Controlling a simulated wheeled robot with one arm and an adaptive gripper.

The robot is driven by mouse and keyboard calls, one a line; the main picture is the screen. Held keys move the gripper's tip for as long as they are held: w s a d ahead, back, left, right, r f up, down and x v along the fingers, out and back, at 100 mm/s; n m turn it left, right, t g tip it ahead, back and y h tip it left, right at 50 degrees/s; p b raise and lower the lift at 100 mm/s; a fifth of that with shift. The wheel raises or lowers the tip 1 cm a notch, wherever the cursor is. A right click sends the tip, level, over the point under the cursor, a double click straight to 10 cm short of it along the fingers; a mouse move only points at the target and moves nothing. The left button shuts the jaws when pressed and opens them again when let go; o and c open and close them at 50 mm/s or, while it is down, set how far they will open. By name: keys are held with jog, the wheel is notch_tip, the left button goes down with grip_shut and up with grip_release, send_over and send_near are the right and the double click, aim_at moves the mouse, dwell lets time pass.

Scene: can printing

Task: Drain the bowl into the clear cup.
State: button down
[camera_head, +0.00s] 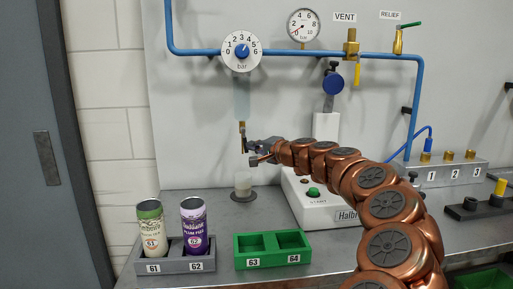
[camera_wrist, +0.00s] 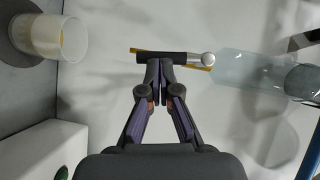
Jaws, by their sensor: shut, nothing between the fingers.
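The clear bowl (camera_head: 242,97) hangs below the pressure dial; its translucent side also shows in the wrist view (camera_wrist: 245,70). A brass drain (camera_head: 242,128) hangs beneath it. In the wrist view a black lever (camera_wrist: 160,57) with a silver ball end lies along the drain. My gripper (camera_head: 250,152) is beside the drain, fingers closed together with nothing between them. Its fingertips (camera_wrist: 160,66) overlap the black lever in the wrist view; I cannot tell if they touch. The clear cup (camera_head: 243,182) stands upright on a dark round base below the drain, and shows upper left in the wrist view (camera_wrist: 58,38).
A white machine (camera_head: 322,212) with a green button stands right of the cup. A green tray (camera_head: 273,262) with empty slots and a grey rack (camera_head: 176,266) holding two cans are at the front. Blue pipe (camera_head: 300,53), gauge (camera_head: 303,25) and valves are on the wall above.

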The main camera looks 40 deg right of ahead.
jog(key=shift+w+a+f, duration=0.15)
